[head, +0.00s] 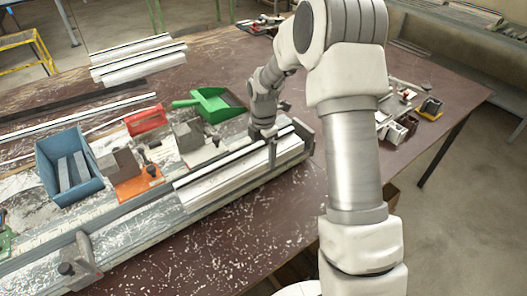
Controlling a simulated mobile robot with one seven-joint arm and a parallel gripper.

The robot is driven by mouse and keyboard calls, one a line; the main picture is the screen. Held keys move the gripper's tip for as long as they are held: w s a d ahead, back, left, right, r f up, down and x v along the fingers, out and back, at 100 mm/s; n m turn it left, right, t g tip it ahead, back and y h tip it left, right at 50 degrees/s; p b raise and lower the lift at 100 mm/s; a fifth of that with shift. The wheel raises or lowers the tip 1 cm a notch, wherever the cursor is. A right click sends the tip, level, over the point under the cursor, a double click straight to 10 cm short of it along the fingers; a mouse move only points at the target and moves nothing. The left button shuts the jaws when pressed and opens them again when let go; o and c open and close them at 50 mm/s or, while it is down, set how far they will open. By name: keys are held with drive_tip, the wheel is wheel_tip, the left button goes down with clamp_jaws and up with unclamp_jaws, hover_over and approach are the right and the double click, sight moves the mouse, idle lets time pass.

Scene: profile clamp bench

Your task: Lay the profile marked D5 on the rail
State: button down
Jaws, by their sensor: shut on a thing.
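A long pale aluminium profile (228,178) lies along the right part of the rail (150,222), or just above it; I cannot tell whether it touches. No marking such as D5 is readable on it. My gripper (268,135) is over the profile's right part, near the end stop (303,137), and is shut on it. The fingertips are small and partly hidden. More pale profiles (137,66) lie together at the back left, their markings unreadable too.
A clamp (78,264) sits at the rail's lower-left end. Front bench surface is clear.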

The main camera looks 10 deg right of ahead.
drive_tip(key=shift+f, duration=0.5)
idle(0.3)
unclamp_jaws()
